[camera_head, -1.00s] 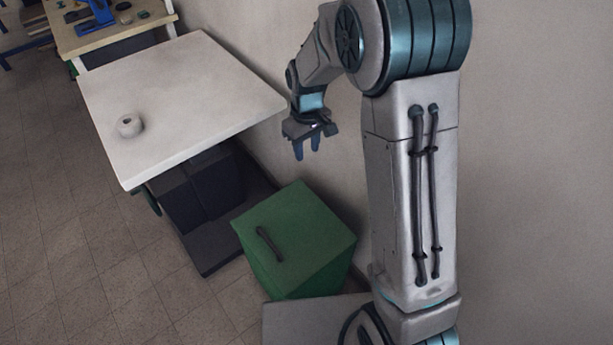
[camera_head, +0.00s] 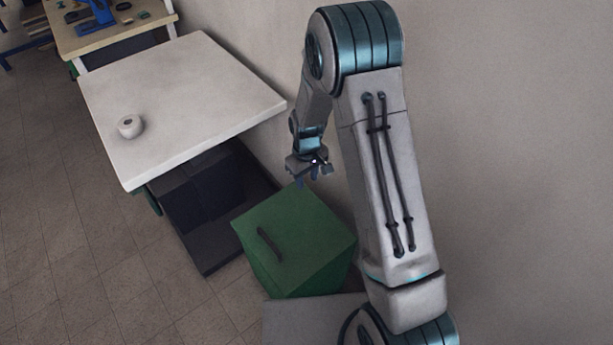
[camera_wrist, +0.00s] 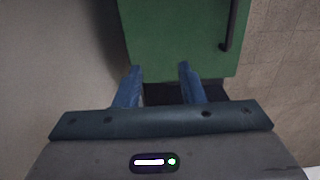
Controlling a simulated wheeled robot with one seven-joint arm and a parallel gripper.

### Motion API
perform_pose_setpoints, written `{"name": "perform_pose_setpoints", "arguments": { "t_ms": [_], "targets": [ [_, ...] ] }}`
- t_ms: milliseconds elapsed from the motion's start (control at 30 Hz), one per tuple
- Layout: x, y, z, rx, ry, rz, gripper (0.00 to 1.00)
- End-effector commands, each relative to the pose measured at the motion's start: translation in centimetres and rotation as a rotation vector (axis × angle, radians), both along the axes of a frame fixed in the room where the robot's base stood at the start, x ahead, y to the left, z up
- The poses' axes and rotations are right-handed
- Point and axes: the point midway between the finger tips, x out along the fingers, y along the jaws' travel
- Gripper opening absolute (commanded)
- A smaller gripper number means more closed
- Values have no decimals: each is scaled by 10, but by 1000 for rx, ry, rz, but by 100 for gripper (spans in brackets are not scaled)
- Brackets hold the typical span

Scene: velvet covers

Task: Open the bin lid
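The green bin (camera_head: 312,259) stands on the floor with its lid (camera_head: 292,226) shut. A dark bar handle (camera_head: 269,244) lies along the lid's left side. In the wrist view the green lid (camera_wrist: 180,40) fills the upper middle, with the handle (camera_wrist: 229,27) at its right edge. My gripper (camera_head: 308,180) is above the bin's far corner, near the wall, pointing down. In the wrist view my gripper's two blue fingers (camera_wrist: 160,72) are apart with nothing between them. They are clear of the handle, which is off to their right.
A white table (camera_head: 180,100) holding a white roll (camera_head: 130,126) stands left of the bin. Dark boxes (camera_head: 205,190) sit beneath it. The wall (camera_head: 500,120) is close on the right. Tiled floor (camera_head: 75,255) is open at lower left.

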Motion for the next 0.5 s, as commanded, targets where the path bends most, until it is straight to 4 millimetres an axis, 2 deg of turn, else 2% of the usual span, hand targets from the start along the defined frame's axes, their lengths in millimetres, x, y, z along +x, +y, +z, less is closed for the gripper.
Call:
{"name": "perform_pose_setpoints", "arguments": {
  "t_ms": [67, 167, 200, 500],
  "targets": [
    [0, 0, 0, 0, 0, 0, 33],
    [0, 0, 0, 0, 0, 0, 6],
    [0, 0, 0, 0, 0, 0, 0],
    [0, 0, 0, 0, 0, 0, 0]
  ]
}}
